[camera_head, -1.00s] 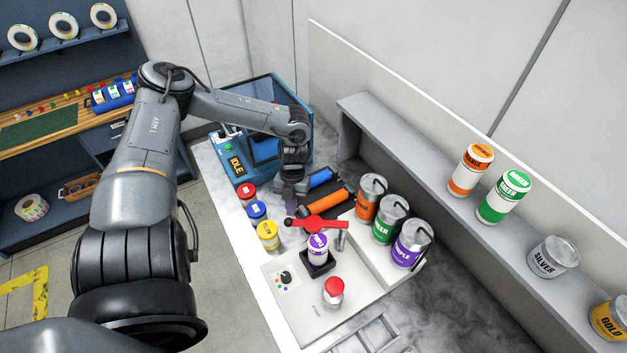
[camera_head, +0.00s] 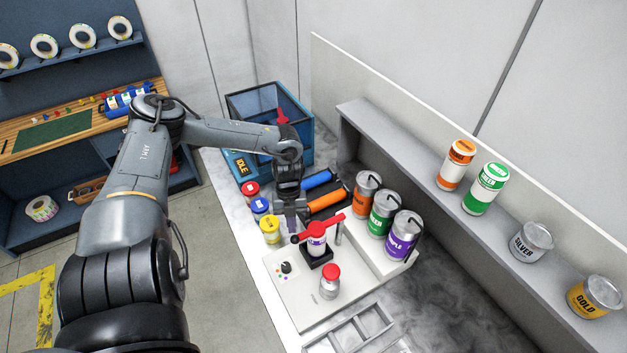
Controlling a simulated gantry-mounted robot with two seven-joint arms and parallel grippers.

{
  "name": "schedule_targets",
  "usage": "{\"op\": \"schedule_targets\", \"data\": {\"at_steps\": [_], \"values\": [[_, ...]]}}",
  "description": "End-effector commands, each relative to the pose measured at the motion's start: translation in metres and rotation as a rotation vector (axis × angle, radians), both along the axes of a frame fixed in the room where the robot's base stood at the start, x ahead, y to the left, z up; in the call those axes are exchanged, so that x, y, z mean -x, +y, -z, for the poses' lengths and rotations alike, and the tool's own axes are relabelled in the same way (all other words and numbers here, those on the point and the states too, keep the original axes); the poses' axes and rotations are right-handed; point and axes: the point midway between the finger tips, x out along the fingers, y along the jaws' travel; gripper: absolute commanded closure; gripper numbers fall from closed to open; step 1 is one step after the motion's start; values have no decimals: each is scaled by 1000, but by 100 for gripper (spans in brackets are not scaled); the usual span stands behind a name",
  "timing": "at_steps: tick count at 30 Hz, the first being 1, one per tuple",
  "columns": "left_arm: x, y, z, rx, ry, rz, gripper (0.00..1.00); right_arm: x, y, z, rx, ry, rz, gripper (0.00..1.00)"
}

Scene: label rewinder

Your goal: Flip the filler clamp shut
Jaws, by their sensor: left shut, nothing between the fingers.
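The red filler clamp (camera_head: 327,224) lies across the top of a small purple-labelled can (camera_head: 316,244) on the white filler unit (camera_head: 290,292). Its bar slants, with a dark round knob at the lower left and its other end at the upper right beside a metal post (camera_head: 339,234). My left gripper (camera_head: 292,225) points down with its fingers shut and empty, just behind the knob end of the clamp. I cannot tell whether the fingertips touch it. My right gripper is not in view.
Yellow, blue and red small cans (camera_head: 270,230) stand left of the gripper. Blue and orange rollers (camera_head: 326,200) lie behind it. Larger orange, green and purple cans (camera_head: 403,236) stand at the right. A red-capped bottle (camera_head: 330,283) stands in front.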

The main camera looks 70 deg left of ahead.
Motion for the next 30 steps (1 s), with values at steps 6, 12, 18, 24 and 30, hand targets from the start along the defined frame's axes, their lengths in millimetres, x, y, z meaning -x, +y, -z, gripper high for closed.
{"op": "schedule_targets", "data": {"at_steps": [6, 12, 18, 24, 30], "values": [[1, -5, 1, 7, 2, 2, 100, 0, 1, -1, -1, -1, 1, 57], [1, -6, 1, 10, 3, 3, 100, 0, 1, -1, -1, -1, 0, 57], [1, -6, 2, 12, 3, 4, 100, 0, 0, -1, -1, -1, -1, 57], [1, 1, -1, 9, 3, 2, 100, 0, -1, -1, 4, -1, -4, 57], [0, 26, -8, -1, 0, -5, 100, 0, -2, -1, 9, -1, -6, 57]]}}
